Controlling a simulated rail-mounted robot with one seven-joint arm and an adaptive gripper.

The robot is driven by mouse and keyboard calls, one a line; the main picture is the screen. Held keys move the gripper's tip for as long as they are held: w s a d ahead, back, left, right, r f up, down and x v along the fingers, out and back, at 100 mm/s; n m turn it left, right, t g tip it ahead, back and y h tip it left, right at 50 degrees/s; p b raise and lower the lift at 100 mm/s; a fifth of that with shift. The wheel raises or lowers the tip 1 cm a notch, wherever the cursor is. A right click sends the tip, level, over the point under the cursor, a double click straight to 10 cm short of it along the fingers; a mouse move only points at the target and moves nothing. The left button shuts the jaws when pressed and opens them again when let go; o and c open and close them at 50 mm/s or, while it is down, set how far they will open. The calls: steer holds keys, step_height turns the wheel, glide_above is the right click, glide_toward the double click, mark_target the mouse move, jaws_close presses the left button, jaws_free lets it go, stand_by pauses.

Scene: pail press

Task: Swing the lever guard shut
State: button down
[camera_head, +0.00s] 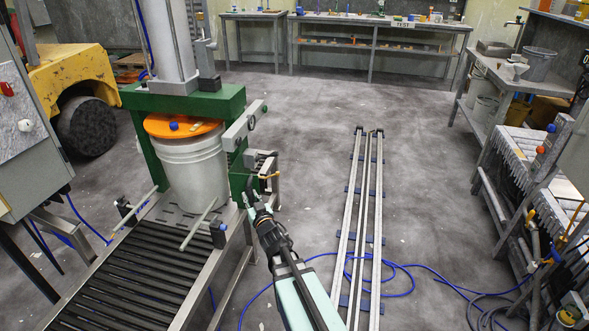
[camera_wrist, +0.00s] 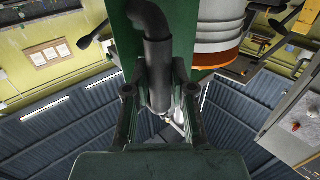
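The press has a green frame (camera_head: 187,97) over a white pail (camera_head: 195,172) with an orange lid (camera_head: 182,126). In the wrist view, a dark bent bar with a thick cylindrical grip (camera_wrist: 158,75) stands in front of a green plate. I cannot tell whether it is the lever or part of its guard. My gripper (camera_head: 252,198) is low at the press's right side. In the wrist view, my gripper (camera_wrist: 159,72) has its fingers on either side of the grip, with a gap on the right. It appears open, not clamped. The guard is not clearly visible.
A roller conveyor (camera_head: 130,275) runs up to the press. Grey brackets (camera_head: 243,125) stick out on the press's right side. Long rails (camera_head: 361,225) and a blue hose (camera_head: 405,268) lie on the floor to the right.

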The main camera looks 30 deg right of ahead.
steer(key=shift+s+d+p, duration=0.25)
steer(key=shift+d+p, duration=1.05)
steer(key=shift+p, duration=0.05)
steer(key=shift+s+d+p, duration=0.25)
steer(key=shift+d+p, duration=1)
steer(key=shift+p, duration=0.05)
steer(key=shift+d, duration=0.1)
steer(key=shift+w+d+p, duration=0.2)
steer(key=shift+d+p, duration=1.8)
steer(key=shift+d, duration=0.5)
